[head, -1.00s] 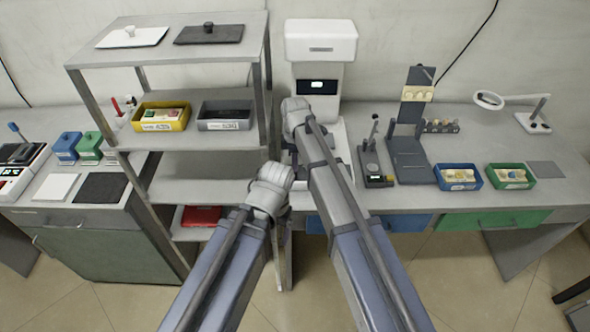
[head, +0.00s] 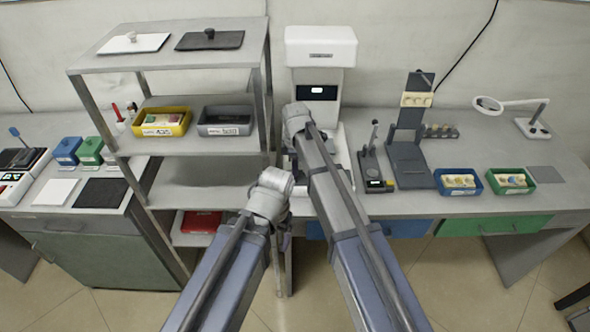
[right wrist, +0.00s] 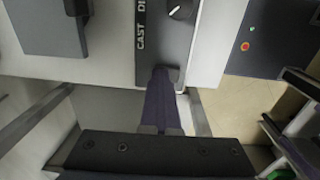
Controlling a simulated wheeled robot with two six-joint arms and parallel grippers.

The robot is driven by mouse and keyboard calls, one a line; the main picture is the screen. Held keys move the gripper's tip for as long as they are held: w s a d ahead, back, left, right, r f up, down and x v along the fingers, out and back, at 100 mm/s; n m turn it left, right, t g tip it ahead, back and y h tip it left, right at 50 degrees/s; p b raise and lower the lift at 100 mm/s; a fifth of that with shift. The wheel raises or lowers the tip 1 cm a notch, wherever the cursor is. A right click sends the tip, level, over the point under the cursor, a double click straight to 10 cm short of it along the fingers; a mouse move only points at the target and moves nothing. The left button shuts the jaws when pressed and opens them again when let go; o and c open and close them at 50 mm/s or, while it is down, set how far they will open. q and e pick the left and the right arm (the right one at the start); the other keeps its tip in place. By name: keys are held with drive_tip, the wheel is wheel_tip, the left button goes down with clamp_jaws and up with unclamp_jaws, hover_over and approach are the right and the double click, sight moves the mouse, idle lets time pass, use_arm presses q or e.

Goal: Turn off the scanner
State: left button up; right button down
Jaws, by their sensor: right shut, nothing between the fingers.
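A grey shelf rack (head: 170,60) stands close to the left of my arms, holding yellow (head: 162,133) and grey bins (head: 224,130). Right of the scanner are a small dark device (head: 375,170), a dark stand (head: 405,150), and blue (head: 458,190) and green trays (head: 511,189).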

use_arm(q)
drive_tip(key=shift+f, duration=0.35)
use_arm(e)
drive_tip(key=shift+s+f, duration=0.35)
drive_tip(key=shift+s, duration=0.1)
use_arm(q)
drive_tip(key=shift+w, duration=0.15)
use_arm(e)
drive_tip(key=shift+s, duration=0.8)
use_arm(q)
drive_tip(key=shift+r, duration=0.1)
use_arm(e)
drive_tip(key=shift+a, duration=0.1)
drive_tip(key=shift+w+r+p, duration=0.4)
drive_tip(key=shift+r+p, duration=0.2)
drive_tip(key=shift+p, duration=0.45)
use_arm(q)
wheel_tip(320, 180, up, 15)
drive_tip(key=d+p, duration=0.1)
drive_tip(key=p, duration=1.2)
drive_tip(key=shift+w, duration=0.4)
use_arm(e)
wheel_tip(320, 180, up, 14)
drive_tip(key=w, duration=0.1)
drive_tip(key=shift+f, duration=0.2)
